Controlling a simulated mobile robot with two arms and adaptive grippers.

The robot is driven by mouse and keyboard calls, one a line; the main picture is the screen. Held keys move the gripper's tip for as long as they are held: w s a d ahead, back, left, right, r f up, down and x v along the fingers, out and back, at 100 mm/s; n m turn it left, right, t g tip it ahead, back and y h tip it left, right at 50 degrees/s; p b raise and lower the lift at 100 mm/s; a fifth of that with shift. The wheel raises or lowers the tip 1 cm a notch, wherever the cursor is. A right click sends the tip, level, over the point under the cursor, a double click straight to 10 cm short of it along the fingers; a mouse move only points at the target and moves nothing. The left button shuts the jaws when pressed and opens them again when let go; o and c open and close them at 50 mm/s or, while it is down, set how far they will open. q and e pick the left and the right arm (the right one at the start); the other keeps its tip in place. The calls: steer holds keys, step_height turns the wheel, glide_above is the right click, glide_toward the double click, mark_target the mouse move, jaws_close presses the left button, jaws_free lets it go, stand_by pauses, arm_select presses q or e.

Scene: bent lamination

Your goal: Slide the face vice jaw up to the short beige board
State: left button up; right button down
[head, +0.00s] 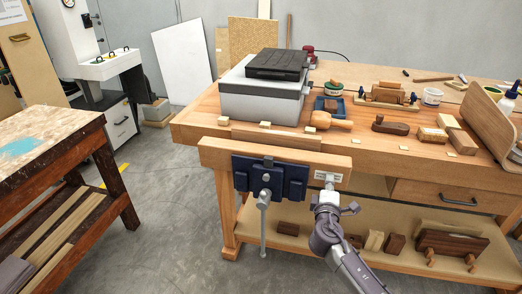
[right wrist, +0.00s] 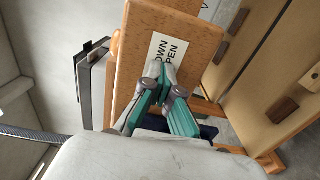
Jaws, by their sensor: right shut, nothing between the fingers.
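The face vice jaw (head: 225,155) is a long wooden bar across the bench front, with a dark blue metal plate (head: 292,180) and a hanging grey handle (head: 263,222). A short beige board (head: 276,139) stands on edge behind the jaw, at the bench edge. I cannot tell whether they touch. My right gripper (head: 329,184) is shut and empty in front of the jaw's right end. In the right wrist view its fingertips (right wrist: 160,72) lie over a white label (right wrist: 168,50) on the jaw's wood (right wrist: 189,38); contact is unclear. My left gripper is not in view.
A grey case (head: 262,101) stands on the workbench behind the board. A wooden mallet (head: 328,122), a plane (head: 390,126) and blocks lie to its right. A drawer (head: 448,196) and a lower shelf (head: 400,233) are below. Open floor lies left of the bench.

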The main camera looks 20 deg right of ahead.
mark_target(332, 173)
steer(key=shift+w+d+r, duration=0.1)
steer(key=shift+d, duration=0.1)
steer(key=shift+b+x, duration=0.5)
steer(key=shift+x, duration=0.7)
steer(key=shift+d+r, duration=0.15)
steer(key=shift+d, duration=0.05)
steer(key=shift+r, duration=0.2)
steer(key=v, duration=0.4)
steer(key=f+p+v, duration=0.1)
steer(key=shift+s+a, duration=0.25)
steer(key=shift+a, duration=0.2)
